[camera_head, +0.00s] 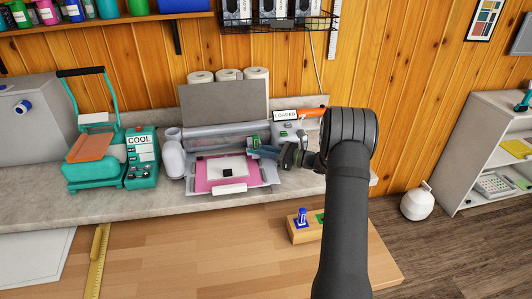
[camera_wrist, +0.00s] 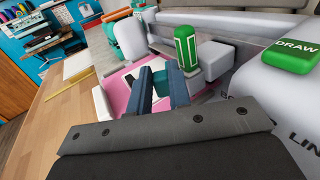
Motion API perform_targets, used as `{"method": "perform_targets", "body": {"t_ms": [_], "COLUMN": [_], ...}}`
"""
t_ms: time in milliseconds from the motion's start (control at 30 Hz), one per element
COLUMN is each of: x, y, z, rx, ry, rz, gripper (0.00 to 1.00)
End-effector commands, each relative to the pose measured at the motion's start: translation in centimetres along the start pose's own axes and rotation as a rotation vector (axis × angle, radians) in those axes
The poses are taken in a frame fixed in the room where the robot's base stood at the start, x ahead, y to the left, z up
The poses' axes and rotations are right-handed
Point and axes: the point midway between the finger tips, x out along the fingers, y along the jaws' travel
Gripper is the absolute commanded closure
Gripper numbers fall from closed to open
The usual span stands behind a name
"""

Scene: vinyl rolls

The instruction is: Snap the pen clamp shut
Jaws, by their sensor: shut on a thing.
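The cutting machine (camera_head: 264,172) stands on the grey counter with a pink mat (camera_head: 205,184) in it. A green pen (camera_wrist: 186,45) stands upright at the machine's carriage in the wrist view. It also shows small in the head view (camera_head: 254,142). A pale block (camera_wrist: 214,56) of the carriage is just right of it. My gripper (camera_wrist: 163,78) is at the carriage, its blue-grey fingers just in front and left of the pen.
A teal heat press (camera_head: 92,160) and a box reading COOL (camera_head: 141,155) stand to the left. A grey unit with a green DRAW label (camera_wrist: 296,55) is close on the right. A wooden block (camera_head: 306,232) holds a blue pen (camera_head: 302,216). The wooden table's middle is clear.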

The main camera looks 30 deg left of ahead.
Motion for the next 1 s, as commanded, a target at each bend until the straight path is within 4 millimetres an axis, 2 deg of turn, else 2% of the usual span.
{"method": "perform_targets", "body": {"t_ms": [367,400,467,500,833,1000], "x": [-0.1,-0.1,-0.1,-0.1,-0.5,-2.9], "y": [-0.2,-0.2,-0.2,-0.2,-0.2,-0.3], "z": [0.1,0.1,0.1,0.1,0.0,0.0], "rx": [0.0,0.0,0.0,0.0,0.0,0.001], "ry": [0.002,0.002,0.002,0.002,0.002,0.003], "rz": [0.021,0.021,0.021,0.021,0.02,0.017], "gripper": [1.0,0.74,0.63,0.6,0.6,0.6]}}
